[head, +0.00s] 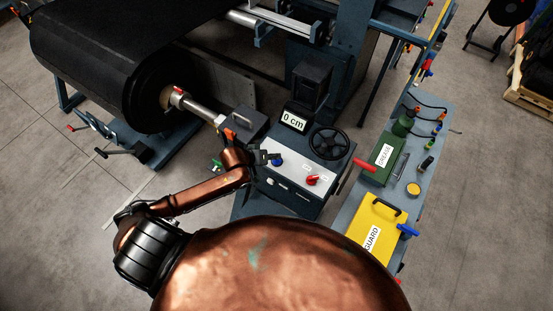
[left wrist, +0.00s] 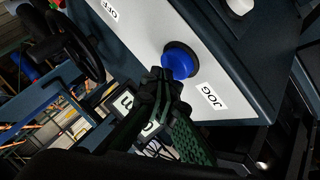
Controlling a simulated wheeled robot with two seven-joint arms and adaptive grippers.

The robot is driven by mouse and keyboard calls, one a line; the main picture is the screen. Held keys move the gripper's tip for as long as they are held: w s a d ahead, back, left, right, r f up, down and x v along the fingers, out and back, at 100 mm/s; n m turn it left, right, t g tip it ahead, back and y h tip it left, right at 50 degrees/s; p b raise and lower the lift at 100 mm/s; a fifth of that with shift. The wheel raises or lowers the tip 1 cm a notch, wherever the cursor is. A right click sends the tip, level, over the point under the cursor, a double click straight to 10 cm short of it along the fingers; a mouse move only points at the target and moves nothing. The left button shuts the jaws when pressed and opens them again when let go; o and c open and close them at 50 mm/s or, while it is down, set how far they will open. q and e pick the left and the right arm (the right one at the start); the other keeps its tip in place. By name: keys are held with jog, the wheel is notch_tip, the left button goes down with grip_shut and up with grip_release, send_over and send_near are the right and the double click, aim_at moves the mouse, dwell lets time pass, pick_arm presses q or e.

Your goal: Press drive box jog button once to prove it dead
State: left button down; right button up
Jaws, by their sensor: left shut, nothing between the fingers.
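The drive box (head: 296,198) is a dark cabinet with a pale sloping panel. Its blue jog button (head: 277,161) sits at the panel's upper left and shows large in the left wrist view (left wrist: 178,60), beside a JOG label (left wrist: 211,96). My left gripper (head: 268,158) is shut and empty, just left of the button. In the left wrist view its fingertips (left wrist: 164,78) overlap the button's lower edge. I cannot tell whether they touch it or how far it is pressed. My right gripper is not in view.
The panel also carries a red rotary switch (head: 313,180). A black handwheel (head: 330,142) and a display reading 0 cm (head: 293,121) stand behind. A bench at the right holds a yellow guard (head: 375,228) and a green grease box (head: 380,165). A large belt roll (head: 110,60) is at the upper left.

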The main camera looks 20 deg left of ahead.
aim_at(275, 161)
pick_arm(q)
jog(key=shift+f, duration=0.6)
dwell(0.9)
jog(key=shift+r+p, duration=1)
jog(key=shift+p, duration=0.25)
notch_tip(275, 161, up, 5)
jog(key=p, duration=0.6)
dwell(0.4)
